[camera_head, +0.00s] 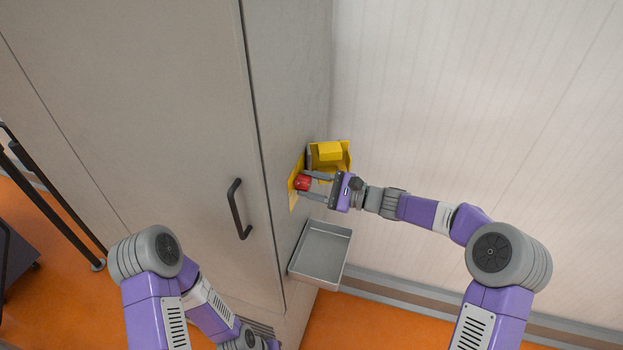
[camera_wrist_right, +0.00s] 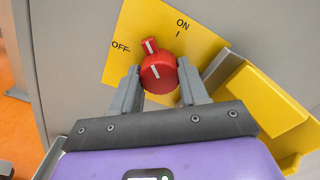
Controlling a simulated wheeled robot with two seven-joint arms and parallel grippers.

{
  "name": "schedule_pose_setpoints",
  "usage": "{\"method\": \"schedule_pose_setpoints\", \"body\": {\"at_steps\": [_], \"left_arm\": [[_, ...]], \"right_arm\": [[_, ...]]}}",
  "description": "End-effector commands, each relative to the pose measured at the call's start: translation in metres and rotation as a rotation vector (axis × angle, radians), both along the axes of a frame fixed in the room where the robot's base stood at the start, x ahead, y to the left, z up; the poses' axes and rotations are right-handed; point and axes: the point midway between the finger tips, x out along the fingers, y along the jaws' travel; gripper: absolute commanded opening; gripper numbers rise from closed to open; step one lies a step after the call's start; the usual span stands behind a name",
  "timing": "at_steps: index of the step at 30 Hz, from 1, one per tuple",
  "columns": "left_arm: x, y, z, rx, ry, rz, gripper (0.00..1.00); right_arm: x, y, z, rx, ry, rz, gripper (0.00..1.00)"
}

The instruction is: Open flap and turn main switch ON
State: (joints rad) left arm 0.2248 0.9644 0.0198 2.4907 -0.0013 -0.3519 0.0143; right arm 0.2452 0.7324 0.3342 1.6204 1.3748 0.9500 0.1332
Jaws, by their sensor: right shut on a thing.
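The main switch is a red knob (camera_wrist_right: 158,70) on a yellow plate (camera_wrist_right: 140,22) marked OFF at left and ON at upper right. Its red pointer tab, with a white line, sits between the two marks. The knob also shows in the head view (camera_head: 303,183). My right gripper (camera_wrist_right: 162,88) is shut on the knob, one finger on each side; it also shows in the head view (camera_head: 312,187). The yellow flap (camera_wrist_right: 255,100) stands open to the right of the plate, and it shows in the head view too (camera_head: 330,151). My left gripper is out of view.
The switch is on the side of a tall grey cabinet (camera_head: 150,110) with a black door handle (camera_head: 238,209). A grey metal tray (camera_head: 320,250) sticks out below the switch. A pale panelled wall (camera_head: 480,100) stands to the right. The floor (camera_head: 355,325) is orange.

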Motion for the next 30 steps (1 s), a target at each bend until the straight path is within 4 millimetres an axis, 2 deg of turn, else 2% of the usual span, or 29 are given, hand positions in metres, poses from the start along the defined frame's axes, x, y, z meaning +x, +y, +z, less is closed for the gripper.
{"method": "schedule_pose_setpoints", "body": {"at_steps": [1,18,30], "left_arm": [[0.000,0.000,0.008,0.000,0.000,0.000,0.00],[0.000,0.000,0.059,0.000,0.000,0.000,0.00],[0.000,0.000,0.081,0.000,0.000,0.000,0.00]], "right_arm": [[0.000,0.000,0.003,0.016,0.045,0.001,0.13],[0.000,0.000,0.003,0.178,0.547,0.000,0.13],[0.000,0.000,0.001,0.250,0.768,-0.001,0.13]]}}
